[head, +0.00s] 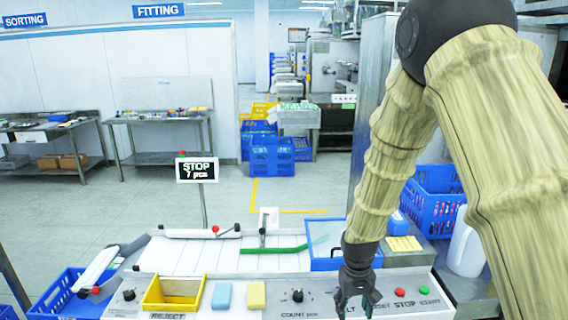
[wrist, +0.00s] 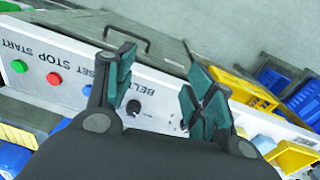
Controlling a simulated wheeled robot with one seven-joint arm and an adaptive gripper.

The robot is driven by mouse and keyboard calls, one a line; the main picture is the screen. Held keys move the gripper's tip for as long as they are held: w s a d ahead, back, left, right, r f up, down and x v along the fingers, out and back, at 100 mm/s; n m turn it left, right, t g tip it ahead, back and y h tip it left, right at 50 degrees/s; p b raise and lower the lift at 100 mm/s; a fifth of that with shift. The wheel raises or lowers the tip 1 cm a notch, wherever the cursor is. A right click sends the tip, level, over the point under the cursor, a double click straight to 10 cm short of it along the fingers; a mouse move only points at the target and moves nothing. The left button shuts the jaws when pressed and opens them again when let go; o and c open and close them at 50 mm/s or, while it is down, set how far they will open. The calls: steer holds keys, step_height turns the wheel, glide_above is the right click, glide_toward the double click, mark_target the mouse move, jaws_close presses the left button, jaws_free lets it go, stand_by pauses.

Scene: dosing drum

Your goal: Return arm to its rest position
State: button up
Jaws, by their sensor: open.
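My arm reaches in from the right in the head view. My gripper (head: 358,297) hangs above the front control panel (head: 405,307), between the COUNT knob and the red button. In the wrist view my gripper (wrist: 160,90) has its two teal-padded fingers apart, with nothing between them but the panel and the BELT knob (wrist: 133,108) beyond. The gripper partly hides the panel's lettering in the head view.
A yellow REJECT bin (head: 172,293), a blue block (head: 221,296) and a yellow block (head: 256,295) sit along the panel. A sign (head: 197,169) reads STOP 7 pcs. A blue crate (head: 435,200) and white jug (head: 466,245) stand at right.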

steer(key=s+d+f+b, duration=0.1)
steer(key=s+f, duration=0.6)
steer(key=f, duration=0.3)
steer(key=s+d+f+b, duration=0.1)
steer(key=s+f, duration=0.6)
steer(key=f, duration=0.3)
steer(key=s+d+f+m+b, duration=0.1)
steer(key=s+f, duration=0.4)
steer(key=s, duration=0.5)
steer(key=s+d+f, duration=0.1)
steer(key=s+f, duration=0.4)
steer(key=s, duration=0.6)
steer(key=shift+f+m+y+b, duration=0.2)
steer(key=shift+m+y+b, duration=0.1)
steer(key=shift+m+b, duration=0.1)
steer(key=shift+d, duration=0.1)
